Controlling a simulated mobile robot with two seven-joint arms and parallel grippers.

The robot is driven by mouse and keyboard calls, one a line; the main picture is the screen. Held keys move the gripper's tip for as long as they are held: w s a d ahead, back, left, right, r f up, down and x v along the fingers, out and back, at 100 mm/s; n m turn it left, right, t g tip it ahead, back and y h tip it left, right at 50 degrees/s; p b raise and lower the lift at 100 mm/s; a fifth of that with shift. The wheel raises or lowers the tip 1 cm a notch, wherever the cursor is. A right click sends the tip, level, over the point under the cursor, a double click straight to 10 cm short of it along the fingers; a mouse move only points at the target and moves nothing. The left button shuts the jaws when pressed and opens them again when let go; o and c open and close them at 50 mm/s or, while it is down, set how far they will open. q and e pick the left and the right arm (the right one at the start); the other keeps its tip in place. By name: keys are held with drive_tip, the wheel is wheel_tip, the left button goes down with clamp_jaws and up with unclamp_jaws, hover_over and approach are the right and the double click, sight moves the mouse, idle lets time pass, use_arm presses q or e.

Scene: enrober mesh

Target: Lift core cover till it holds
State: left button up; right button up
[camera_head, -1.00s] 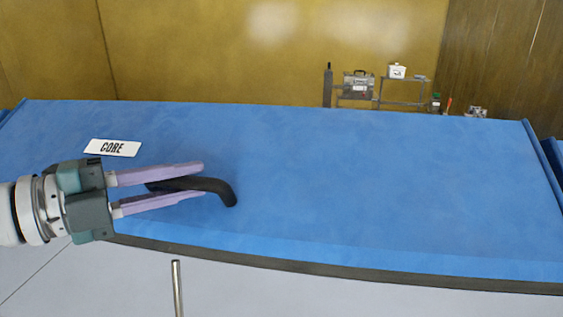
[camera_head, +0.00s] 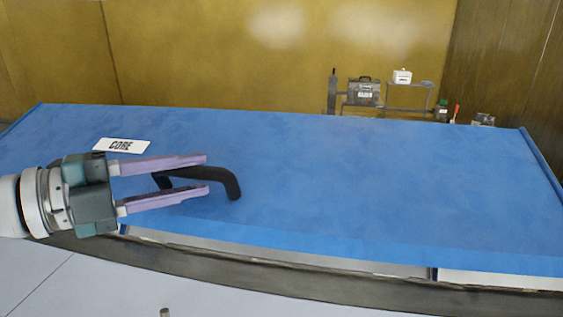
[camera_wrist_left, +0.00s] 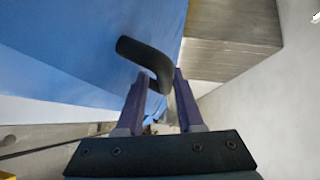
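The core cover (camera_head: 370,190) is a wide blue lid with a white CORE label (camera_head: 121,145) at its left. Its black bent handle (camera_head: 230,185) stands near the front left edge. My left gripper (camera_head: 207,173) reaches in from the left, its two purple fingers spread on either side of the handle bar. In the head view gaps show between the fingers and the bar. The left wrist view shows the handle (camera_wrist_left: 147,52) between and beyond the fingertips (camera_wrist_left: 160,80); contact cannot be told. Under the cover's front edge a pale gap shows. My right gripper is not in view.
A dark rim (camera_head: 270,280) runs below the cover's front edge, with pale floor (camera_head: 60,290) in front. A grey toolbox (camera_head: 363,92) and a white box (camera_head: 402,76) are on a rack behind, before a yellow wall (camera_head: 220,50).

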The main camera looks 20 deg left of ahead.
use_arm(q)
drive_tip(key=shift+s+a+f, duration=0.1)
drive_tip(key=shift+s+a, duration=0.15)
drive_tip(key=shift+s, duration=0.2)
drive_tip(key=b+v, duration=0.2)
drive_tip(key=v, duration=0.7)
drive_tip(key=shift+w, duration=0.1)
